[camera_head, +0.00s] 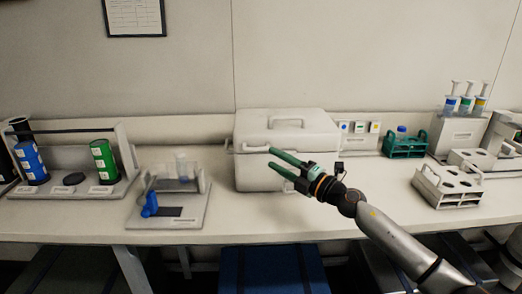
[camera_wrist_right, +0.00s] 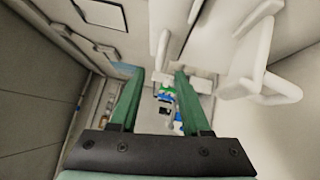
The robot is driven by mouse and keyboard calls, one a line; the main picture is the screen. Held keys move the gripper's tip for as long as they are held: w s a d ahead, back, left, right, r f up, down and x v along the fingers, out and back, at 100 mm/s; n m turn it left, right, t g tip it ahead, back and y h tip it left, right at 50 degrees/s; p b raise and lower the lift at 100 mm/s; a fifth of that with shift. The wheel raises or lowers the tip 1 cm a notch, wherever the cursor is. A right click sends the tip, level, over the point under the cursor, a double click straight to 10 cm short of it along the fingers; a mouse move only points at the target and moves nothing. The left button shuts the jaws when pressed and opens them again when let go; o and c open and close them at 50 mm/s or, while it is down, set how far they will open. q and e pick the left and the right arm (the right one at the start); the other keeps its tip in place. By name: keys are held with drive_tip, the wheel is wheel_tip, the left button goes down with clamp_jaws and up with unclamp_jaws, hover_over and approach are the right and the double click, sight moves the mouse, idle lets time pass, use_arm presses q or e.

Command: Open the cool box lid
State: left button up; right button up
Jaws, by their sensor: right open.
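The white cool box (camera_head: 290,172) stands on the bench against the wall, and its lid (camera_head: 285,133) looks shut. A handle (camera_head: 286,121) lies on top of the lid, and a pale bar (camera_head: 251,149) sits at its front left. My right gripper (camera_head: 271,158) has green fingers and is open in front of the box, its tips near the bar. I cannot tell whether they touch it. In the right wrist view, the gap between the fingers (camera_wrist_right: 157,75) holds nothing close, and white box parts (camera_wrist_right: 255,50) fill the right side. My left gripper is not in view.
A stand with a blue bottle (camera_head: 149,205) is left of the box. A rack with blue and green containers (camera_head: 104,161) is farther left. A teal rack (camera_head: 404,147) and a white rack (camera_head: 448,187) stand on the right. Clear bench lies in front of the box.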

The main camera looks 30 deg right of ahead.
sight(260, 150)
drive_tip(key=shift+p+x, duration=0.3)
drive_tip(key=shift+x, duration=2.75)
clamp_jaws()
